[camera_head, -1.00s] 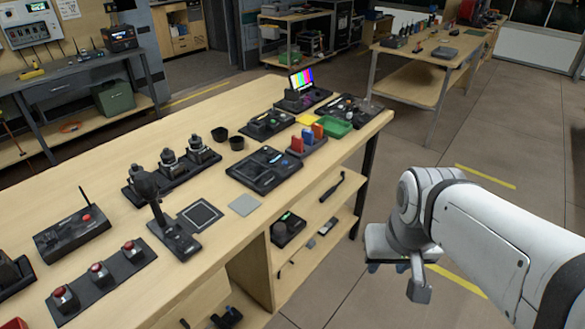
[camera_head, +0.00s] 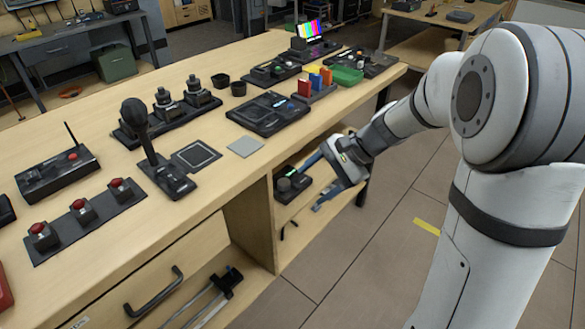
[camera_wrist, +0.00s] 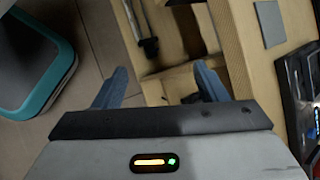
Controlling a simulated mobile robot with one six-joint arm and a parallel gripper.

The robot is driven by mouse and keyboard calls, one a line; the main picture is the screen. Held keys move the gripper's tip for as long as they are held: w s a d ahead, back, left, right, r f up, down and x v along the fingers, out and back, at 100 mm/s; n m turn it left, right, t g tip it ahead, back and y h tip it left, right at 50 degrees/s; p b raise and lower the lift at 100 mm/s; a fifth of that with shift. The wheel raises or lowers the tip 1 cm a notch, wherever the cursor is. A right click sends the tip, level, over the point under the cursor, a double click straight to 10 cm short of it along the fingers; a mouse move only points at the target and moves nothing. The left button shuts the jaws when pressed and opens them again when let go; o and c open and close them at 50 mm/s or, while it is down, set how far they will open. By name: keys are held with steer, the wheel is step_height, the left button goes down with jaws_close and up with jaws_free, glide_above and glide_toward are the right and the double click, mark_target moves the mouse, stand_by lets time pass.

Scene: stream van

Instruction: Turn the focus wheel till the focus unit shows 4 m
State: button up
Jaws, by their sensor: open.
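The focus unit (camera_head: 296,190) is a small dark box with a round dark focus wheel (camera_head: 284,184) on top. It lies on the open shelf under the bench top, at its right end. A faint green patch shows on it; no reading can be made out. My gripper (camera_head: 318,179) is just right of the unit at the shelf opening, its blue fingers apart and pointing toward it. They look close, but I cannot tell whether they touch the unit. In the wrist view my gripper (camera_wrist: 162,68) is open with nothing clearly between the fingers.
The bench top (camera_head: 215,165) overhangs the shelf. On it stand a microphone-like stick on a base (camera_head: 170,182), a grey square (camera_head: 245,146) and a dark panel (camera_head: 268,113). A drawer handle (camera_head: 155,292) is lower left. Open floor (camera_head: 350,265) lies right of the bench.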

steer(key=w+a+f+m+t+y+b, duration=0.1)
steer(key=w+a+f+m+y+b, duration=0.2)
steer(key=w+f, duration=0.45)
steer(key=w+a+f+m+t+y+b, duration=0.1)
steer(key=w+f+m+y+b, duration=0.1)
steer(key=w+f+m+b, duration=0.4)
steer(key=m+t+y+b, duration=0.3)
steer(key=m+t+b, duration=0.1)
steer(key=m+t, duration=0.2)
glide_toward(290, 185)
steer(key=a, duration=0.2)
steer(key=shift+w+a+r, duration=0.3)
steer(key=shift+a, duration=0.05)
steer(key=shift+w+a+f, duration=0.1)
steer(key=shift+w+a, duration=0.05)
steer(key=shift+w, duration=0.05)
steer(key=b+x, duration=0.2)
steer(key=x, duration=0.5)
steer(key=shift+a, duration=0.1)
steer(key=c, duration=1)
